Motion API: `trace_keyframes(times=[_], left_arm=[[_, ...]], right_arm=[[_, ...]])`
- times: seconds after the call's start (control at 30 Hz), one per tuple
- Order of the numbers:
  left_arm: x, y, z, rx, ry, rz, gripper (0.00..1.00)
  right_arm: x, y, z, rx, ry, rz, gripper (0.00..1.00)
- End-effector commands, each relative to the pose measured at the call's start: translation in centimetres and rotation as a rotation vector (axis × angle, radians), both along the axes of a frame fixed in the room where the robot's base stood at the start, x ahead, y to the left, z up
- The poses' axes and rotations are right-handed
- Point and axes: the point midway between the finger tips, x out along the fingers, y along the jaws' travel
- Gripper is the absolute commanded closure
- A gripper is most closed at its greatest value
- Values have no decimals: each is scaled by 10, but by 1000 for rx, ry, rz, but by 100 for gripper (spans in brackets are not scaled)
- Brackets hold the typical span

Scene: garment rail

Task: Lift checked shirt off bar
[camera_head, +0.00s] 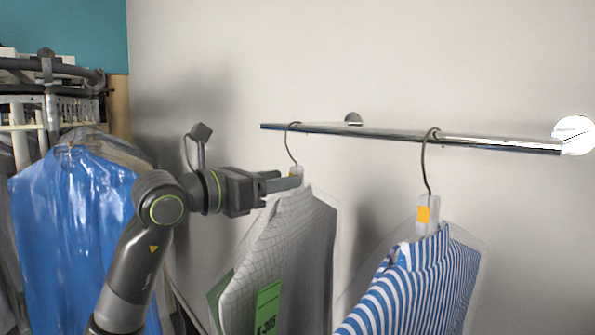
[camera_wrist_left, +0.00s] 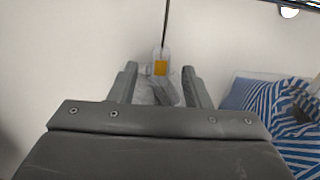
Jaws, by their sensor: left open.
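The grey checked shirt (camera_head: 296,245) hangs in a clear cover on a wire hanger from the left part of the chrome bar (camera_head: 380,132). It has a green tag. My left gripper (camera_head: 283,181) is at the shirt's collar, just below the hanger hook (camera_head: 290,150). In the left wrist view the open fingers (camera_wrist_left: 160,85) stand on either side of the hanger's neck, with its orange label (camera_wrist_left: 160,68) showing between and just beyond them. The fingers look apart from the neck. My right gripper is not in view.
A blue-and-white striped shirt (camera_head: 420,285) hangs to the right on the same bar; it also shows in the left wrist view (camera_wrist_left: 285,115). A rack with blue bagged garments (camera_head: 75,220) stands at the left. The bar is fixed to the pale wall (camera_head: 350,50).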

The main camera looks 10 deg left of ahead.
Motion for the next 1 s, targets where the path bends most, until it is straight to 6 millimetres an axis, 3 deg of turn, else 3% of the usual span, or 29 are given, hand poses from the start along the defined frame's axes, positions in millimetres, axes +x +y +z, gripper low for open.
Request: trace_keyframes(times=[0.5, 0.93, 1.0], left_arm=[[34, -27, 0, 0, 0, 0, 56], [38, -30, 0, 1, -1, -1, 56], [38, -30, 0, 1, -1, 0, 66]], right_arm=[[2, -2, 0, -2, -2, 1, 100], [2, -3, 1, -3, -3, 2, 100], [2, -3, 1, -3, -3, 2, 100]])
